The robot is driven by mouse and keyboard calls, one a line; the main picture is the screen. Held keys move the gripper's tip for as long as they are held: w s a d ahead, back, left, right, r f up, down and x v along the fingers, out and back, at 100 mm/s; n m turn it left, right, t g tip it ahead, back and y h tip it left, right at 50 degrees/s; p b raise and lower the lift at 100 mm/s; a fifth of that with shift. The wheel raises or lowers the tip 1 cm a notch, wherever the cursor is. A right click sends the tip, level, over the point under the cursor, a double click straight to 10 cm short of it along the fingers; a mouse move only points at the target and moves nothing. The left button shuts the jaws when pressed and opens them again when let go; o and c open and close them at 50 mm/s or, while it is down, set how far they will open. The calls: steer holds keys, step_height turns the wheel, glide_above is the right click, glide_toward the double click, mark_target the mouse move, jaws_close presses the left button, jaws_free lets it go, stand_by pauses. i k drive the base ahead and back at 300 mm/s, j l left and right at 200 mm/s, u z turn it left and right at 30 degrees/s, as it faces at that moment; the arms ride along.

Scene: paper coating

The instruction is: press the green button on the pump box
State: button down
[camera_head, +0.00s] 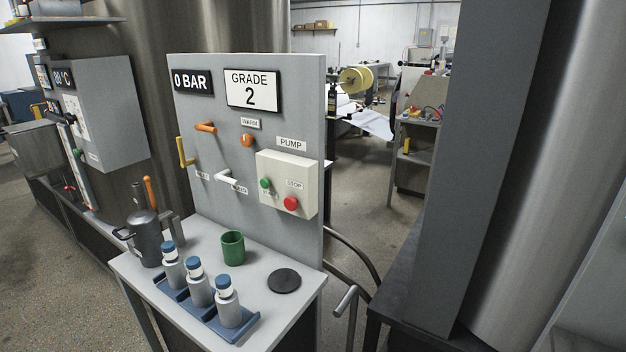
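The pump box (288,199) is a cream box on the right side of an upright grey panel (227,120), under a "PUMP" label. The green button (265,184) is on the left of its face. A red button (290,203) sits to its right and slightly lower, under a "STOP" label. Nothing covers either button. The panel also carries a "0 BAR" display (192,82) and a "GRADE 2" sign (252,91). My gripper is not in view.
Below the panel, a grey table (262,262) holds a green cup (232,248), a black disc (284,281), a dark pot (146,240) and several blue-capped bottles in a blue rack (243,331). Orange, yellow and white handles stick out from the panel. A dark column (478,170) stands at right.

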mark_target(265, 183)
steer(key=i+j+z, duration=0.15)
steer(key=j+z, duration=0.2)
steer(key=j, duration=0.15)
steer(key=j+z, duration=0.4)
steer(key=i+j, duration=0.05)
